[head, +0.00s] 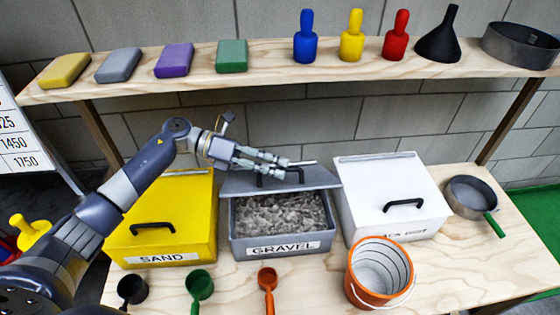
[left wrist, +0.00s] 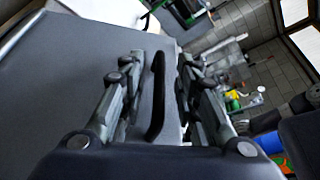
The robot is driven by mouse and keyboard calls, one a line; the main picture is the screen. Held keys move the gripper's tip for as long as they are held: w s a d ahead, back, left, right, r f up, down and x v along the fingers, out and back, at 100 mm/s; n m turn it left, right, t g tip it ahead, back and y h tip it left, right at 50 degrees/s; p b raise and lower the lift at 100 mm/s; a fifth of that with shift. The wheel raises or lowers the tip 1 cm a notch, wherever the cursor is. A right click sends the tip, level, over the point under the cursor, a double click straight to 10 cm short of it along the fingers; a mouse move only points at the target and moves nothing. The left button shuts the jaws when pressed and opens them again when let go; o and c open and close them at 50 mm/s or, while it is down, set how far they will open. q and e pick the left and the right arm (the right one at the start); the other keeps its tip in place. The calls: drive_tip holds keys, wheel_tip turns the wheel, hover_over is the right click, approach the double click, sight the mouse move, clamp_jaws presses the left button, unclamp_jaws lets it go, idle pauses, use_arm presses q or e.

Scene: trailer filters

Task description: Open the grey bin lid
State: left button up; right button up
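The grey bin (head: 237,240), labelled GRAVEL, stands in the middle of the bench with grey gravel (head: 280,212) showing inside. Its grey lid (head: 318,177) is raised and set toward the back, so the front of the bin is uncovered. My left gripper (head: 282,160) is at the lid's black handle (head: 262,180). In the left wrist view the handle (left wrist: 156,95) stands between the two fingers of the left gripper (left wrist: 160,85), with gaps visible on both sides, so the gripper looks open. My right gripper is not in view.
A yellow SAND bin (head: 200,225) stands left of the grey bin and a white bin (head: 375,190) right of it, both closed. An orange bucket (head: 358,283) and several scoops are in front. A shelf (head: 270,78) with blocks and bottles runs behind.

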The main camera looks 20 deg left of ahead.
use_arm(q)
drive_tip(key=shift+x, duration=0.75)
drive_tip(key=shift+d, duration=0.1)
drive_tip(key=c, duration=0.6)
clamp_jaws()
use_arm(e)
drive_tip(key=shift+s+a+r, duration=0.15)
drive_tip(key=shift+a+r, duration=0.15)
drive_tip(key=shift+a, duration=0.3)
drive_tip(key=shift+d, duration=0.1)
